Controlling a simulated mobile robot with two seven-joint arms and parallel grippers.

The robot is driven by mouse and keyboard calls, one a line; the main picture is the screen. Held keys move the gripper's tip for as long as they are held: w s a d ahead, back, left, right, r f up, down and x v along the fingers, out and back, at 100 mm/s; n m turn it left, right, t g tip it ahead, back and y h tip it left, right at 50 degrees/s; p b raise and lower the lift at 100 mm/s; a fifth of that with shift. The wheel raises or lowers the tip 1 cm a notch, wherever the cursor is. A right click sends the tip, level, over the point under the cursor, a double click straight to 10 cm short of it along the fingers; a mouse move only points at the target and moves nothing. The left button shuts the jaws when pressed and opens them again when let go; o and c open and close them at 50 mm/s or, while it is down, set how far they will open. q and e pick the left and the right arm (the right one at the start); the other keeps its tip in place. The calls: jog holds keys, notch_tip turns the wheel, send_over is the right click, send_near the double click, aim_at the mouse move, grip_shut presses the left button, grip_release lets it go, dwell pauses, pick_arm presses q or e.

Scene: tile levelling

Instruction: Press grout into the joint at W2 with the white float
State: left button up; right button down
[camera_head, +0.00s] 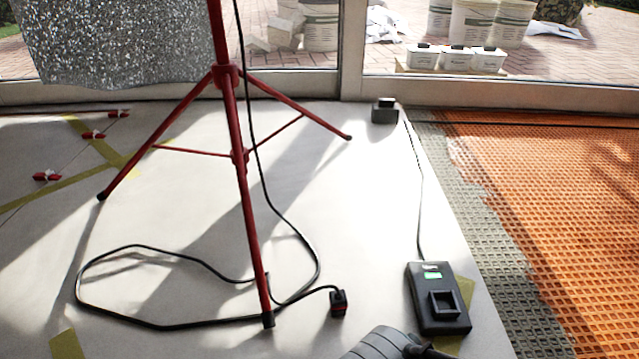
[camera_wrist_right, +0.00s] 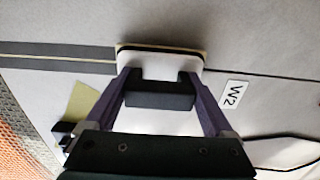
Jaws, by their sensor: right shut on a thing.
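My right gripper (camera_wrist_right: 160,80) is shut on the dark handle of the white float (camera_wrist_right: 160,62), with one purple finger at each side. The float lies along a joint in the pale tiled floor and seems to touch it; the exact contact is hidden under the float. A pale strip of material shows along its far edge. A white label reading W2 (camera_wrist_right: 232,94) lies on the tile just right of the float. My left gripper is not in view.
A red tripod (camera_head: 240,155) stands on the tiles in the head view, with a looped black cable (camera_head: 160,325). A black charger (camera_head: 437,297) sits by the tile edge. Orange matting (camera_head: 560,190) lies to the right. Red clips (camera_head: 46,176) sit at left.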

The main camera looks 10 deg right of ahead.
notch_tip(320, 180, up, 8)
jog(key=p, duration=0.7)
jog(key=shift+f, duration=0.15)
jog(key=shift+f, duration=0.2)
notch_tip(320, 180, down, 7)
jog(key=b, duration=0.7)
jog(key=shift+f+b, duration=0.1)
jog(key=shift+b, duration=0.2)
jog(key=shift+f+b, duration=0.6)
dwell(0.6)
jog(key=shift+a, duration=0.1)
